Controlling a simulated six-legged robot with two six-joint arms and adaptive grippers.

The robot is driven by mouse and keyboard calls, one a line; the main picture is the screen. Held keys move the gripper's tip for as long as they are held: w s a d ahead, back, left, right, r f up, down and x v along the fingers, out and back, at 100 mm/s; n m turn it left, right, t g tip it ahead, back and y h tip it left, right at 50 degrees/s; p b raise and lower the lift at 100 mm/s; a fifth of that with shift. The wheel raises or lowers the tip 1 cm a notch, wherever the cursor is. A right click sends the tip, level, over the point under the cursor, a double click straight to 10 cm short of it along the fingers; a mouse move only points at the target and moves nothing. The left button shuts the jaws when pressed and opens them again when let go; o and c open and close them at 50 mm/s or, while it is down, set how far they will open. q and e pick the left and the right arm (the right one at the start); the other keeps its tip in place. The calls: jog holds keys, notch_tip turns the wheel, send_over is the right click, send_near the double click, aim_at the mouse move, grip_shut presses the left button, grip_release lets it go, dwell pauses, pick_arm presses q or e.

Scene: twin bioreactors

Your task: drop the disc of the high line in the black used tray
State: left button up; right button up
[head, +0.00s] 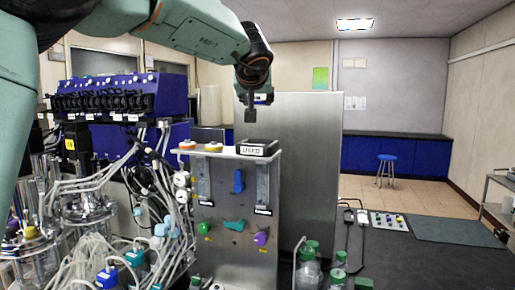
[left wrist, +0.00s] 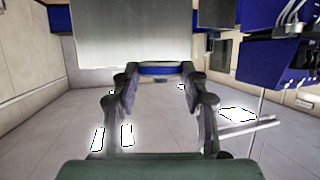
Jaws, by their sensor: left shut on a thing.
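My left gripper (head: 252,98) points down from its arm, above the black used tray (head: 271,147) and apart from it. The tray sits at the right end of the pale shelf top and has a white label on its front. In the left wrist view the two fingers of my left gripper (left wrist: 160,72) show, with a narrow dark bluish piece between their tips. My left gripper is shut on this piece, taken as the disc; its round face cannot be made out. My right gripper is not in view.
Below is a panel (head: 230,215) with coloured valve handles. Blue pumps (head: 105,95) and glass vessels with tubing crowd the left. A tall metal panel (head: 305,150) stands behind the tray.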

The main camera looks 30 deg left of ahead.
pick_arm(q)
notch_tip(320, 180, down, 4)
jog(key=b, duration=0.3)
jog(key=shift+w+a+f, duration=0.1)
jog(key=shift+w, duration=0.05)
jog(key=shift+s, duration=0.3)
jog(key=o, duration=0.5)
jog(key=shift+a, duration=0.1)
jog(key=o, duration=0.4)
jog(key=shift+w, duration=0.3)
jog(key=shift+d, duration=0.2)
jog(key=shift+s, duration=0.15)
